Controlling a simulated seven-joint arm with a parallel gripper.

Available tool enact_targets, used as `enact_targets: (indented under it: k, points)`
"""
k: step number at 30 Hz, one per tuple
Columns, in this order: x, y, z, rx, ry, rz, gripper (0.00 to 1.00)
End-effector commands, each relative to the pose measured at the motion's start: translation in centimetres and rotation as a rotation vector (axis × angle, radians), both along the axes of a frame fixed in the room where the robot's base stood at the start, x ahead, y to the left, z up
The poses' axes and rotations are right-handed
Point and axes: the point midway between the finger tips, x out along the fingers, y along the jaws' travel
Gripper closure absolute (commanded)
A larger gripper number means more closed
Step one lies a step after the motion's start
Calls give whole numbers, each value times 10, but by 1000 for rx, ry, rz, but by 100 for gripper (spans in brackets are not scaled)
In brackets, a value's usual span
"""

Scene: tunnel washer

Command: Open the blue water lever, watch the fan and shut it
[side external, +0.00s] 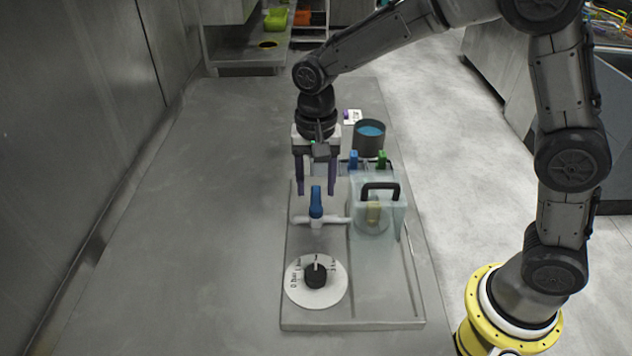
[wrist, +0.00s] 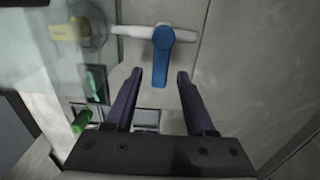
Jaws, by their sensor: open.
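The blue water lever (side external: 316,202) stands on a white pipe (side external: 335,220) on the grey base board. In the wrist view the lever (wrist: 162,57) points toward the space between my fingers. My gripper (side external: 316,192) points down, open and empty, just above and behind the lever in the side view. In the wrist view its two purple fingers (wrist: 158,73) lie either side of the lever's free end, with gaps. A clear box (side external: 391,215) with a black handle stands right of the lever. A yellowish part (side external: 374,212) shows inside it; I cannot tell whether it is the fan.
A white dial with a black knob (side external: 316,275) lies in front of the lever. Behind the box are a blue and a green part (side external: 382,159) and a dark pot of blue liquid (side external: 369,136). The table (side external: 190,220) is clear on the left.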

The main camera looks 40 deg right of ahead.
Motion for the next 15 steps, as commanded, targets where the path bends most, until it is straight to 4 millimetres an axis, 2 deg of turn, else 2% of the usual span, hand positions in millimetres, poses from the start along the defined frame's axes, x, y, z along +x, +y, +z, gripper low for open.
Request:
enact_targets:
  k: [8,15]
  points:
    - [0,0,-2,0,1,0,45]
    - [0,0,-1,0,1,0,88]
